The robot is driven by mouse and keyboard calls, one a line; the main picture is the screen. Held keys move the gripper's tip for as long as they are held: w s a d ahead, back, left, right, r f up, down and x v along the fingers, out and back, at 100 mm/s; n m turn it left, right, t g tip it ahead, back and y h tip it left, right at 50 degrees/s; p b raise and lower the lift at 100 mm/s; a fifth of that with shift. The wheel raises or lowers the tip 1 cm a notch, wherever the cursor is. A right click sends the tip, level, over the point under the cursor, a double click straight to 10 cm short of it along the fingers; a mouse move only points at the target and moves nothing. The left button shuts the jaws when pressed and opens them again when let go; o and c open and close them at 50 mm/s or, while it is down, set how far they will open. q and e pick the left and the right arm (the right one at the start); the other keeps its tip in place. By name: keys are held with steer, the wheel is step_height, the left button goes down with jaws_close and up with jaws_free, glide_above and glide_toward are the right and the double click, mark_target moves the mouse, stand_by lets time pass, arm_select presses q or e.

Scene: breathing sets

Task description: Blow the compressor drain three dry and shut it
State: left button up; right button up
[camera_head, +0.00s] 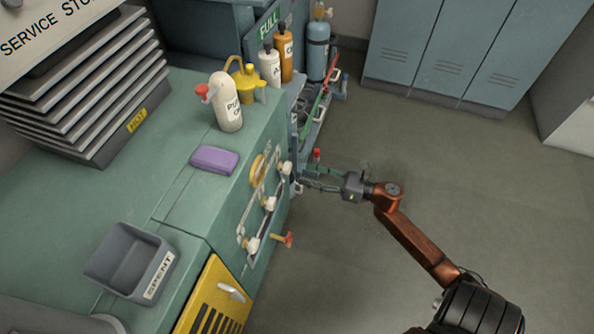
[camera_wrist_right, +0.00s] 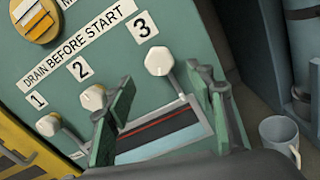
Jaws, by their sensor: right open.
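The green compressor cabinet (camera_head: 225,215) has a row of three white drain knobs on its front. In the right wrist view, drain knob three (camera_wrist_right: 159,61) is under the label 3, with knob two (camera_wrist_right: 93,98) and knob one (camera_wrist_right: 48,124) to its left. My right gripper (camera_head: 308,179) is open beside the cabinet front, near the far knob (camera_head: 285,168). In the wrist view its green fingers (camera_wrist_right: 165,82) stand apart, with knob three showing beyond the gap between them; contact cannot be told. No drip or water can be made out. My left gripper is out of view.
A purple sponge (camera_head: 214,160), white bottle (camera_head: 226,101) and grey SPENT bin (camera_head: 130,262) are on the cabinet top. A red-handled fitting (camera_head: 283,239) sticks out at the front. A grey mug (camera_wrist_right: 280,137) is right of the gripper. Open floor (camera_head: 430,160) lies to the right.

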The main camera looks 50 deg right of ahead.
steer(key=v, duration=0.5)
steer(key=shift+s+d, duration=0.1)
steer(key=shift+s, duration=0.15)
stand_by(0.4)
